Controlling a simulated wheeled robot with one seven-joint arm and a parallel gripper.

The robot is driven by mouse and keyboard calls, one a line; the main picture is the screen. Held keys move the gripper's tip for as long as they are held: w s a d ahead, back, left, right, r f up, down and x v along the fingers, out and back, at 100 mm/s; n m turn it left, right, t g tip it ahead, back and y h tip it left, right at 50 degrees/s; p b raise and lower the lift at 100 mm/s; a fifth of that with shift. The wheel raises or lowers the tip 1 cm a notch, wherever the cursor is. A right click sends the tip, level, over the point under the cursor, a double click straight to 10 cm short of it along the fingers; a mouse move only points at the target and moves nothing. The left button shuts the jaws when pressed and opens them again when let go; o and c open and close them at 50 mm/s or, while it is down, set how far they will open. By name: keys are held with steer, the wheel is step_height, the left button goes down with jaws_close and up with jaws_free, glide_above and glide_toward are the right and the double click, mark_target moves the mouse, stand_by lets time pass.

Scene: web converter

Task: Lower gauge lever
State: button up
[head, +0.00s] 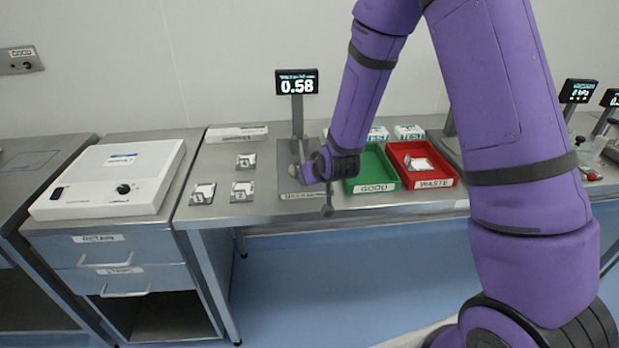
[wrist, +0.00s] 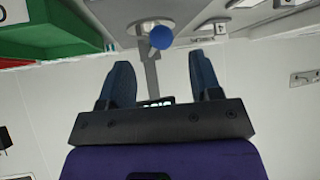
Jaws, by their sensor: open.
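The wrist view, which looks inverted, shows a blue ball knob (wrist: 161,38), seemingly the lever's end, in front of a pale round part and a grey post. My gripper (wrist: 162,62) is open, and its two dark fingers stand either side of the knob's line in the picture. The knob shows just past the fingertips, with no contact visible.
A green GOOD tray (head: 371,188) and a red WASTE tray (head: 433,183) with a packet inside stand right of the gauge. Several small packets (head: 242,190) lie left of it. A white sealer-like box (head: 110,180) sits further left.

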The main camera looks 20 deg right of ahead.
steer(key=shift+v, duration=1.35)
steer(key=s+d+r+g, duration=0.1)
steer(key=s+d+r, duration=0.2)
steer(key=s+r, duration=0.75)
steer(key=s+d+r+g, duration=0.25)
steer(key=s+r, duration=0.55)
steer(key=r, duration=0.6)
steer(key=s+d+r, duration=0.2)
steer(key=s+r, duration=0.1)
steer(key=s, duration=1)
steer(key=shift+d+r+m+g+h, duration=0.15)
steer(key=shift+r+m+g+h, duration=0.05)
steer(key=shift+m+g+h, duration=0.2)
